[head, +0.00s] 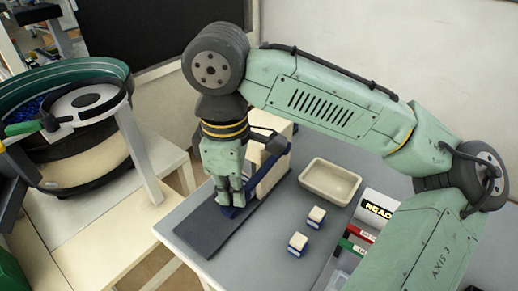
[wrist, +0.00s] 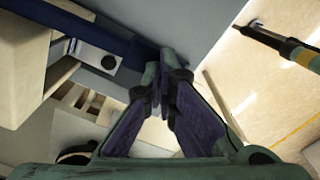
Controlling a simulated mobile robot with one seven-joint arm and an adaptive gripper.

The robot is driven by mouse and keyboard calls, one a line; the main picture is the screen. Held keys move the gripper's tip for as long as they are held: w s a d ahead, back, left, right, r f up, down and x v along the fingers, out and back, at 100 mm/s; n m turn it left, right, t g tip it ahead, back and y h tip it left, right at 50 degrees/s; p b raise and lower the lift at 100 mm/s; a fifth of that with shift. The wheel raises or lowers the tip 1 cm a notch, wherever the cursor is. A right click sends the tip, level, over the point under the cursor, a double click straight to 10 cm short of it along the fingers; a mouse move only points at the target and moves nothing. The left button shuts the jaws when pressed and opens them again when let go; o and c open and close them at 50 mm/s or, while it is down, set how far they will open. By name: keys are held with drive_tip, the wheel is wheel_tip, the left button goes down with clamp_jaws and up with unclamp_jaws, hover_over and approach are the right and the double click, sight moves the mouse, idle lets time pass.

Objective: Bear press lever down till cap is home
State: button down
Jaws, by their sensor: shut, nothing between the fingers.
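The press has a beige body (head: 268,170) on a dark base plate (head: 212,232) at the table's left. A dark blue bar, which looks like its lever (head: 262,190), runs from the body to my gripper (head: 231,203). In the wrist view the blue bar (wrist: 98,33) ends right at the tips of my gripper (wrist: 164,62). My fingers are shut with nothing between them, and their tips are at or touching the bar's end; I cannot tell if they press on it. I cannot make out how the cap sits.
A bowl feeder (head: 80,150) is on a separate bench at left.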

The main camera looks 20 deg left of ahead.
drive_tip(key=shift+s+f, duration=0.15)
drive_tip(key=shift+f, duration=0.6)
idle(0.7)
drive_tip(key=shift+r, duration=0.1)
wheel_tip(320, 180, up, 14)
drive_tip(key=p, duration=1.1)
idle(0.5)
idle(0.4)
